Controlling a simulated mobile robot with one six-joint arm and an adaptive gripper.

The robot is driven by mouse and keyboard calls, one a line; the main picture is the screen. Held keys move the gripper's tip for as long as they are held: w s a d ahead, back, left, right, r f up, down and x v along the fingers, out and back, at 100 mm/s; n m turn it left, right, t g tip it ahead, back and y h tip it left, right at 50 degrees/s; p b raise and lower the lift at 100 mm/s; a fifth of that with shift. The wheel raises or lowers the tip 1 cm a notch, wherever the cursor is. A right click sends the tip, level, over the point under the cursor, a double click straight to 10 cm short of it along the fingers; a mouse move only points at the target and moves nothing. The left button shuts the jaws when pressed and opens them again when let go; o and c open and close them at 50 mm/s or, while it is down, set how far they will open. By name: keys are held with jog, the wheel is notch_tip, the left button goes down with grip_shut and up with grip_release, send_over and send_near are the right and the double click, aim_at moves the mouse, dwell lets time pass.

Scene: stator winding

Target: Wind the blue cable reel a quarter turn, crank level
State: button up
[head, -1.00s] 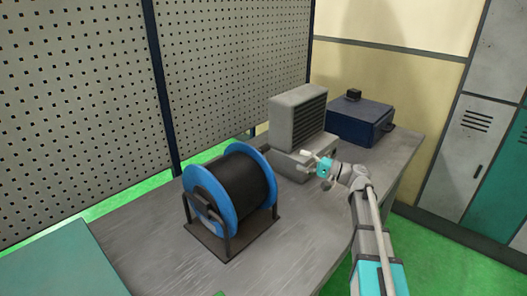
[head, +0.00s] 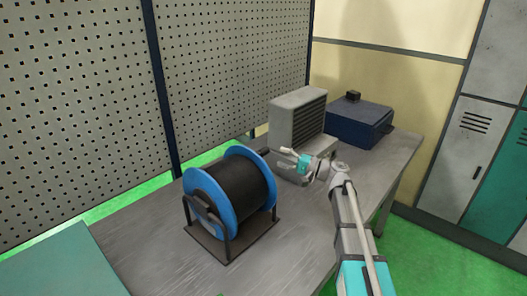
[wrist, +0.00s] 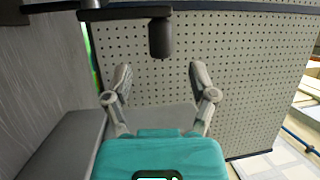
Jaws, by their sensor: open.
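The blue cable reel (head: 222,213) stands on the bench in a dark frame, wound with black cable. Its crank is on the far side, mostly hidden in the head view; a small dark end (head: 264,151) shows above the right flange. In the wrist view a dark crank handle (wrist: 160,40) points from a dark bar toward my gripper. My gripper (wrist: 160,76) is open and empty, with its fingertips either side of the handle's line but short of it. In the head view my gripper (head: 285,154) is just right of the reel, apart from the cable.
A grey vented unit (head: 298,118) stands close behind my gripper. A dark blue case (head: 352,122) sits at the bench's far end. A perforated panel (head: 80,90) runs behind the bench (head: 150,250). Bare bench lies in front of the reel.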

aim_at(263, 152)
jog(key=shift+p+x, duration=0.45)
jog(key=shift+x, duration=3.15)
grip_shut()
